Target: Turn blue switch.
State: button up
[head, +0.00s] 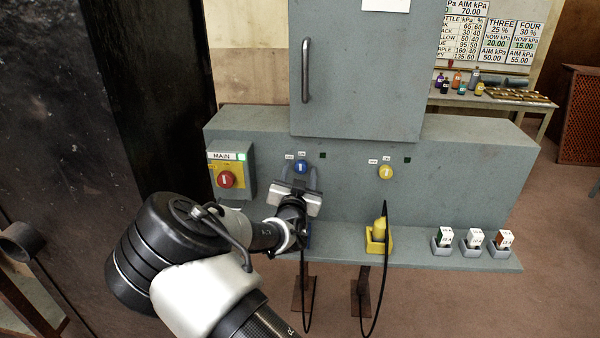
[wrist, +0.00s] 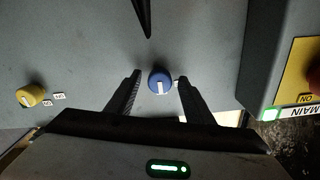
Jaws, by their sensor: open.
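In the wrist view the blue switch (wrist: 160,82) sits between my two fingers, with a gap on each side. My gripper (head: 299,180) is open and faces the panel just below the knob in the head view. Its fingers also show in the wrist view (wrist: 158,78), and they hold nothing. I cannot tell exactly how far the fingertips are from the panel.
A yellow switch (head: 386,172) is to the right on the same panel. A red main switch (head: 226,179) is in a box at the left. A ledge below holds a yellow holder (head: 378,240) with a hanging cable and several small blocks. A cabinet door (head: 355,70) is above.

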jog(key=c, duration=1.1)
jog(key=shift+o, duration=0.2)
jog(key=shift+n, duration=0.4)
jog(key=n+b, duration=0.1)
jog(key=n, duration=0.2)
jog(key=shift+n, duration=0.4)
jog(key=n, duration=1.3)
jog(key=shift+n, duration=0.3)
